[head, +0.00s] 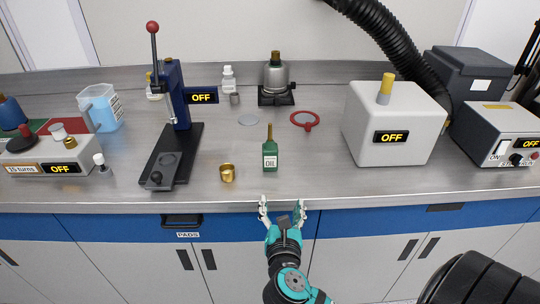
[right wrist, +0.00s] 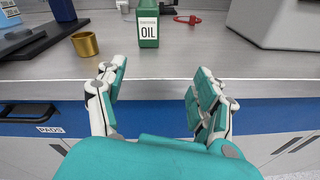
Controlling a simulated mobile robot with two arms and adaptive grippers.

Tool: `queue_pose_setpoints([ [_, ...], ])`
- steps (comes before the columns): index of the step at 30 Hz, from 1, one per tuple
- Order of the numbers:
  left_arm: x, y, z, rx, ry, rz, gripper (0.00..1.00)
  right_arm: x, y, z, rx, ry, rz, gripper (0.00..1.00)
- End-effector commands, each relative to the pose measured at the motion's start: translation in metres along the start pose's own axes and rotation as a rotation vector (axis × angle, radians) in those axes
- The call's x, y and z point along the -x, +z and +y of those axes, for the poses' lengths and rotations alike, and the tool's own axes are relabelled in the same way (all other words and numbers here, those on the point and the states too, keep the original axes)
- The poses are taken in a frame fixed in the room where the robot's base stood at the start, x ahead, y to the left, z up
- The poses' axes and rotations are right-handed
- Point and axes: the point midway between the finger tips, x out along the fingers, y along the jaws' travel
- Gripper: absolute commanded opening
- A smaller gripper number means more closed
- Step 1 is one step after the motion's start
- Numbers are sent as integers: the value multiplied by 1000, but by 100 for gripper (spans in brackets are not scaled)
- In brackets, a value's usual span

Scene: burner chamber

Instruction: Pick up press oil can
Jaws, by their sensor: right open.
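The oil can (head: 270,154) is a small green bottle with a white OIL label and a brass-coloured tip. It stands upright on the metal bench, near the middle and back from the front edge. It also shows in the right wrist view (right wrist: 148,30), where its top is cut off. My right gripper (head: 282,208) is open and empty at the bench's front edge, in front of the can and apart from it. In the right wrist view its fingers (right wrist: 158,85) are spread, with the can beyond them. My left gripper is not in view.
A brass cup (head: 227,173) stands left of the can, and a blue lever press (head: 172,130) is further left. A red ring (head: 305,121) lies behind to the right. A white OFF box (head: 392,128) stands at right. The bench between gripper and can is clear.

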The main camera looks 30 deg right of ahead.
Motion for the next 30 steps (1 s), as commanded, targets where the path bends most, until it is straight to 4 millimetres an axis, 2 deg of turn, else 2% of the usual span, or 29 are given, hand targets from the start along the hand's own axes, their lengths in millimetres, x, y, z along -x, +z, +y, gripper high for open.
queue_pose_setpoints([
  [3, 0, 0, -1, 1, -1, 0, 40, -3, 16, 14, 202, 39, -94, 69],
  [6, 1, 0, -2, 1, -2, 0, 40, -9, 22, 20, 274, 49, -129, 69],
  [8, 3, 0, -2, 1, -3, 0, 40, -17, 25, 21, 287, 50, -136, 69],
  [21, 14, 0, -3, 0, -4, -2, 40, -107, 35, 27, 282, 47, -131, 69],
  [30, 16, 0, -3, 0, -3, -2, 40, -131, 36, 29, 280, 48, -129, 69],
])
